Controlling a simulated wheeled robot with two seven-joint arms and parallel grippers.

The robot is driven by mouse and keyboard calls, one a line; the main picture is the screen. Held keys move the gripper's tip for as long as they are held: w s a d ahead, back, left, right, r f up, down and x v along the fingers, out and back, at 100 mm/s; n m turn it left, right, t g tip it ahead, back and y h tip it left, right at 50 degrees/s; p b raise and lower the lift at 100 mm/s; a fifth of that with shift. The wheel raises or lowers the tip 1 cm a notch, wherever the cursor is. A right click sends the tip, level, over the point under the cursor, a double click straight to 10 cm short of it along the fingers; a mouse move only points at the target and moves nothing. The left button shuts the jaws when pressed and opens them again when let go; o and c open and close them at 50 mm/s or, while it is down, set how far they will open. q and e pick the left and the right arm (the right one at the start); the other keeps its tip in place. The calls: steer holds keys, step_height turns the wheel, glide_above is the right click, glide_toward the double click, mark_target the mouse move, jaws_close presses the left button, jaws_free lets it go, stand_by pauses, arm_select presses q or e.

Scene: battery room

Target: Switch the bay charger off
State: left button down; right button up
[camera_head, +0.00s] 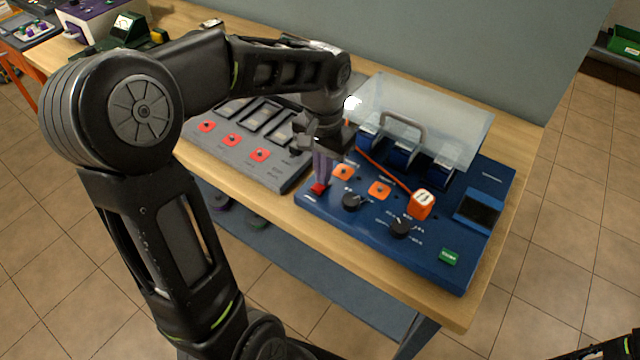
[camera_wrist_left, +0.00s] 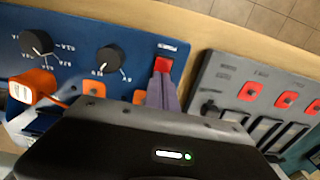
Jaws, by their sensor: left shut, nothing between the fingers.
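The blue charger (camera_head: 455,276) lies on the right of the wooden bench, with a red rocker switch (camera_head: 319,188) at its near left corner, two black knobs, a green button (camera_head: 449,257) and a dark display (camera_head: 478,210). My left gripper (camera_head: 320,181) is shut and empty, pointing down with its fingertips at the red switch. In the left wrist view the purple-grey fingertips (camera_wrist_left: 163,80) meet the lower edge of the red switch (camera_wrist_left: 164,65). Contact and the switch's position cannot be told for sure. My right gripper is not in view.
A raised clear cover (camera_head: 440,110) with a handle stands over the blue charger's battery bays. An orange plug (camera_head: 420,206) on a cord sits on its panel. A grey charger (camera_head: 262,176) with red buttons is close on the left. The bench's front edge is near.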

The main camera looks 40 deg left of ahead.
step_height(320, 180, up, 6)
steer(key=p, duration=0.5)
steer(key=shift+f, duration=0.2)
stand_by(0.5)
